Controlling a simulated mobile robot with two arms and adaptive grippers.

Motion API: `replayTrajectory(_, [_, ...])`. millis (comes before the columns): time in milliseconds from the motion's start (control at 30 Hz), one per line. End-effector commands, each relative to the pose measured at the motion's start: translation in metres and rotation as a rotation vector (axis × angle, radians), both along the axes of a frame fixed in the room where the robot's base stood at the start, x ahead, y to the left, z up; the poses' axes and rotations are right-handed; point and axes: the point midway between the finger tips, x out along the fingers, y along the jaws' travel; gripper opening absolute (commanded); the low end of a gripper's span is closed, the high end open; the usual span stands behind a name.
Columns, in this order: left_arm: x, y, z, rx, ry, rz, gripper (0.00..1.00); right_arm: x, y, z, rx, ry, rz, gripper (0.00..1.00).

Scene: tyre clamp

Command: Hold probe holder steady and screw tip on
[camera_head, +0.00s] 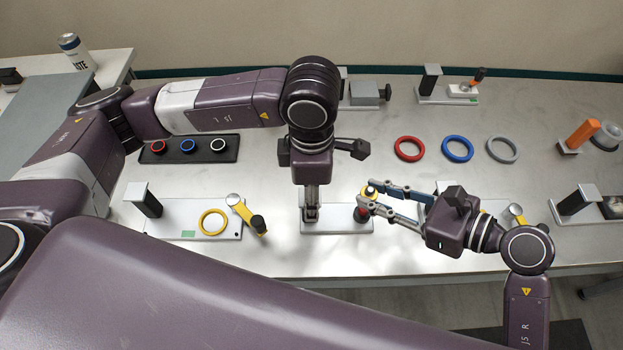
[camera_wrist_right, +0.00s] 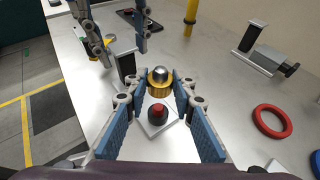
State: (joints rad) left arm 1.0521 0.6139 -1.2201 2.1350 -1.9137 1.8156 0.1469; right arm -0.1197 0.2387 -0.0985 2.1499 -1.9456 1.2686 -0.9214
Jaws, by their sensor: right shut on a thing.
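My right gripper (camera_head: 368,203) reaches in from the right, shut on a gold-and-silver round piece (camera_head: 368,191), which looks like the tip. In the right wrist view this piece (camera_wrist_right: 160,80) sits between the blue-padded fingers (camera_wrist_right: 160,94). A black piece with a red top (camera_head: 361,214), which may be the probe holder, stands on a white plate (camera_head: 340,226); it also shows in the wrist view (camera_wrist_right: 157,115). I cannot tell whether the two pieces touch. My left gripper (camera_head: 311,210) points down over the plate's left end; its fingers look apart in the wrist view (camera_wrist_right: 118,50).
Red (camera_head: 409,149), blue (camera_head: 458,149) and grey (camera_head: 502,149) rings lie behind my right gripper. A white plate with a yellow ring (camera_head: 213,222) is at left. A dark tray (camera_head: 190,149) stands behind it. The front table edge is close.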

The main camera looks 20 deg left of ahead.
Motion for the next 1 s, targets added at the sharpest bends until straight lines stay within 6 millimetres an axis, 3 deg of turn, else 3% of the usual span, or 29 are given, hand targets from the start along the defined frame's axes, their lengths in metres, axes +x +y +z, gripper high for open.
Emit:
replayTrajectory(100, [-0.001,0.0,-0.023,0.002,0.005,0.002,0.45,0.0,0.0,0.0,0.0,0.0,0.0,0.03])
replayTrajectory(300, [-0.001,0.0,-0.046,0.0,0.002,0.001,0.45,0.0,0.0,0.0,0.0,0.0,0.0,0.03])
replayTrajectory(700, [0.0,0.0,-0.054,0.0,0.0,0.001,0.45,0.0,0.0,0.0,0.0,0.0,0.0,0.03])
replayTrajectory(1000, [0.0,0.0,-0.054,0.0,-0.001,0.001,0.14,0.0,0.0,0.0,0.0,0.0,0.0,0.03])
